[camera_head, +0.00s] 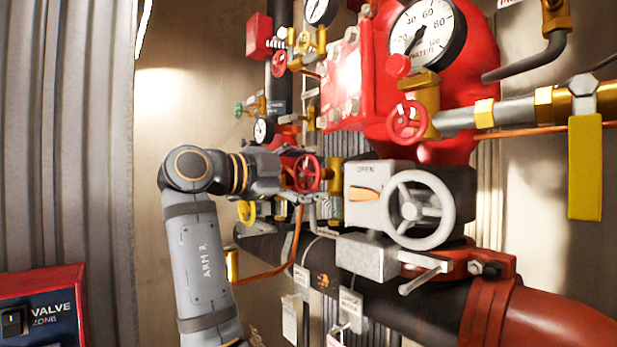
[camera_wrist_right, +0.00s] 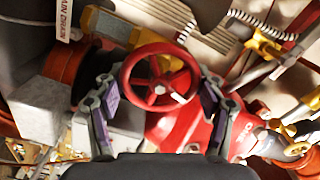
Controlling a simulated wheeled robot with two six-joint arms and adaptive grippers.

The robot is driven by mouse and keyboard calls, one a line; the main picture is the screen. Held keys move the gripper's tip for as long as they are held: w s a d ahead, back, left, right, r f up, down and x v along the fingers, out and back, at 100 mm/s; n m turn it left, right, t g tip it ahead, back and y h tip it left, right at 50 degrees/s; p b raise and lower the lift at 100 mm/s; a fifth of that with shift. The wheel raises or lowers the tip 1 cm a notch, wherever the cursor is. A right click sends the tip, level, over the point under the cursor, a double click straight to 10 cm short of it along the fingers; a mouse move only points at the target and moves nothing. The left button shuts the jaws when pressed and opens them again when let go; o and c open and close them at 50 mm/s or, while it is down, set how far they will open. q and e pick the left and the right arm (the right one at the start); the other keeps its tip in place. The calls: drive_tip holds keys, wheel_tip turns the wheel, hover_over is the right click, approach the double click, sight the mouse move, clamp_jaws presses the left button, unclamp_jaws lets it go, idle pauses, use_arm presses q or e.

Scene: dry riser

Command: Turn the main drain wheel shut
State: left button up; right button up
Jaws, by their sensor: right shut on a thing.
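The main drain wheel is a small red handwheel with spokes (camera_head: 307,174), in the middle of the head view. In the right wrist view the same wheel (camera_wrist_right: 159,88) faces me, near the picture's centre. A white tag reading "MAIN DRAIN" (camera_wrist_right: 65,20) shows at the upper left there. My right gripper (camera_head: 291,176) reaches the wheel from the left. In the wrist view its fingers (camera_wrist_right: 160,97) stand on opposite sides of the rim and are shut on it. My left gripper is not in view.
A large grey handwheel (camera_head: 417,210) on a box marked "OPEN" stands just right of the drain wheel. Another red handwheel (camera_head: 407,122) sits above it. A thick pipe (camera_head: 390,300) runs below. A red valve panel (camera_head: 42,305) is at lower left.

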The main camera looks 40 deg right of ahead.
drive_tip(key=m, duration=0.5)
drive_tip(key=shift+m+b, duration=0.3)
drive_tip(key=m, duration=0.5)
drive_tip(key=shift+f+m, duration=0.2)
drive_tip(key=shift+m, duration=0.2)
drive_tip(key=o, duration=1.2)
